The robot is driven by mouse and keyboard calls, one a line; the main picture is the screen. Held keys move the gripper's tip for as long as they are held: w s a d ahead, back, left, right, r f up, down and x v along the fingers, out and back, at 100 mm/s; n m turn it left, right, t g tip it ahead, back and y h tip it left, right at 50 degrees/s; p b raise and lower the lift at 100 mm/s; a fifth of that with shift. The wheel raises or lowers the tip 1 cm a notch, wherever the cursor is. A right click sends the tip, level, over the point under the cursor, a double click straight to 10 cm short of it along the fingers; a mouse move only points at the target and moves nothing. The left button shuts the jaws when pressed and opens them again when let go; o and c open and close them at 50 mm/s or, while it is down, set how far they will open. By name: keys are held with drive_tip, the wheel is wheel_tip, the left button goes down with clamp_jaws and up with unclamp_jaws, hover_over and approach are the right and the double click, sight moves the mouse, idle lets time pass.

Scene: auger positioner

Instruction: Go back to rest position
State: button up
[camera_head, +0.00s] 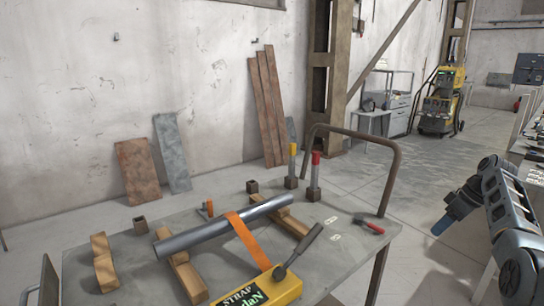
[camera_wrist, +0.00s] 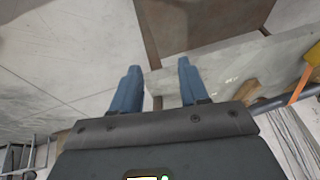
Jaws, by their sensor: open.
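My gripper (camera_head: 440,226) is at the right of the head view, to the right of the table and apart from it. In the wrist view my gripper (camera_wrist: 158,85) shows two blue fingers spread apart with nothing between them. A metal tube (camera_head: 190,236) lies across wooden blocks (camera_head: 181,272) on the grey table (camera_head: 335,262). An orange strap (camera_head: 247,240) crosses the tube and runs to a yellow strap device (camera_head: 262,290) with a dark lever. The tube's end also shows at the right of the wrist view (camera_wrist: 268,105).
A bent metal rail (camera_head: 352,135) rises at the table's right end. A red-headed hammer (camera_head: 369,224) and two clamps, one red-topped (camera_head: 315,172), one yellow-topped (camera_head: 292,163), are on the table. Planks (camera_head: 268,105) lean on the wall. Open floor (camera_head: 420,265) lies between table and arm.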

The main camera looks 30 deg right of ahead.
drive_tip(key=w+a+f+m+h+p, duration=0.15)
drive_tip(key=w+a+f, duration=0.25)
drive_tip(key=a+f, duration=1.15)
drive_tip(key=s+a+f+t+h, duration=0.1)
drive_tip(key=s+a+f+h, duration=0.15)
drive_tip(key=a, duration=0.65)
drive_tip(key=s+a+f+t+h, duration=0.15)
drive_tip(key=s+a+f, duration=0.25)
drive_tip(key=a, duration=0.6)
drive_tip(key=s+a+r+t+p, duration=0.1)
drive_tip(key=s+a+r+t, duration=0.1)
drive_tip(key=s+a+r, duration=0.35)
drive_tip(key=s+a+r+t+p, duration=0.1)
drive_tip(key=s+a+r, duration=0.1)
drive_tip(key=s+a, duration=0.6)
drive_tip(key=s+a+r+t+y, duration=0.1)
drive_tip(key=s+a+r, duration=0.1)
drive_tip(key=r, duration=0.6)
drive_tip(key=s+a+r+t+y+p, duration=0.1)
drive_tip(key=s+a+r+t, duration=0.1)
drive_tip(key=s+r, duration=0.3)
drive_tip(key=s+a+r+n+t+y, duration=0.1)
drive_tip(key=s+a+r, duration=0.3)
drive_tip(key=r, duration=0.6)
drive_tip(key=shift+s+a+r+t, duration=0.15)
drive_tip(key=shift+a+r+t, duration=0.2)
drive_tip(key=shift+t, duration=0.3)
